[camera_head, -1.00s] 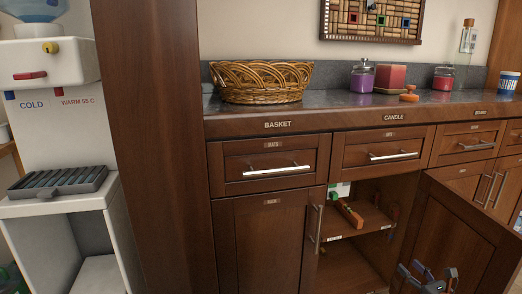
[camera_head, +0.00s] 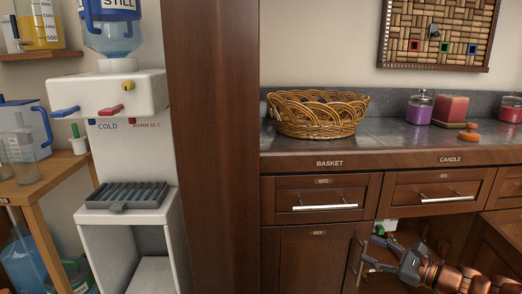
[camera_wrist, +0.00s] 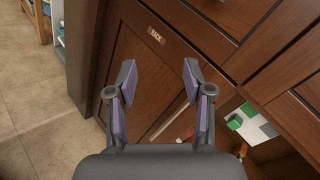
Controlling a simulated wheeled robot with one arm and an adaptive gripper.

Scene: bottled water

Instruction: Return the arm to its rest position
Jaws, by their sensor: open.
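My gripper (camera_head: 372,254) shows at the lower right of the head view, with my arm reaching in from the right edge. It is in front of the lower cabinet, near the open compartment. In the wrist view my gripper (camera_wrist: 158,88) has its two fingers spread apart with nothing between them. Behind the fingers is a closed brown cabinet door (camera_wrist: 152,62) with a small label. No object is held.
An open cabinet door (camera_head: 496,245) stands at the right beside my arm. A wicker basket (camera_head: 317,113) and candles sit on the counter (camera_head: 385,135). A white water dispenser (camera_head: 125,140) stands left of a tall wooden panel (camera_head: 210,150). Tiled floor (camera_wrist: 35,110) is clear.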

